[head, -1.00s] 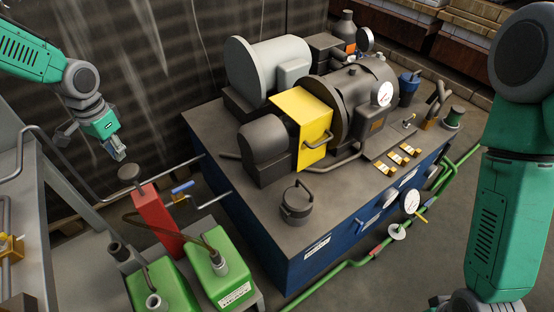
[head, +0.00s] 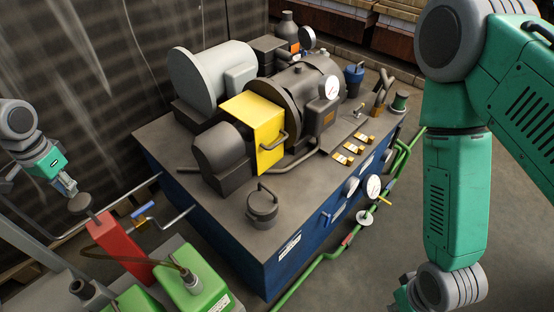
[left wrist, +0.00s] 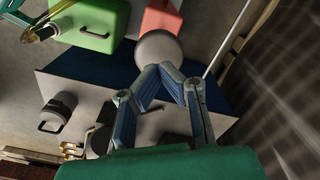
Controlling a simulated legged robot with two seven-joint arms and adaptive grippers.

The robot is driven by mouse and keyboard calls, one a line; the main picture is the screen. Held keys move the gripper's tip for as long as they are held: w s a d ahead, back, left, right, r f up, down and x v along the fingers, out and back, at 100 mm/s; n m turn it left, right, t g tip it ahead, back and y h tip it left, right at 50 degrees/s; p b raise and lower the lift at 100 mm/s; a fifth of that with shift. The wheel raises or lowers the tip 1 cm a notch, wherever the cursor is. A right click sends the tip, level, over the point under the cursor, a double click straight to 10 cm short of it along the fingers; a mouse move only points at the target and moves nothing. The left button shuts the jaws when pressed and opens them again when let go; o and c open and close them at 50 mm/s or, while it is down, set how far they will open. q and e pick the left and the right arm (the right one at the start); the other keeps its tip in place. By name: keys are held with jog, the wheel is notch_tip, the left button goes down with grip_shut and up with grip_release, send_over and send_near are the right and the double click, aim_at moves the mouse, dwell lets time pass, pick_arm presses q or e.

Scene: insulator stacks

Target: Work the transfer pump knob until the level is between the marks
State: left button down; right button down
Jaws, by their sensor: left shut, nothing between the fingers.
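The grey round pump knob (head: 79,202) stands on top of the red transfer pump (head: 120,250) at the lower left. In the left wrist view the knob (left wrist: 158,48) lies just beyond my fingertips, with the red pump body (left wrist: 162,16) past it. My left gripper (head: 70,189) is shut and empty, just above and beside the knob; contact cannot be told. Its fingers (left wrist: 161,74) meet in the left wrist view. A hose runs from the pump to a green canister (head: 203,292). I cannot make out level marks. My right arm hangs at the right with its gripper out of view.
A blue-handled valve (head: 143,209) and pipes stand just right of the pump. The large machine bench (head: 215,222) fills the middle, with a yellow guard (head: 268,132) and gauges. Green pipes (head: 322,262) run along its right side. Floor is clear between bench and right arm.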

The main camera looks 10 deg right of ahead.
aim_at(78, 201)
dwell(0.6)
pick_arm(q)
jog(key=shift+f+b, duration=1.5)
jog(key=shift+f, duration=1.8)
jog(key=shift+r, duration=0.2)
notch_tip(78, 201, up, 9)
jog(key=p, duration=0.9)
jog(key=shift+r, duration=0.15)
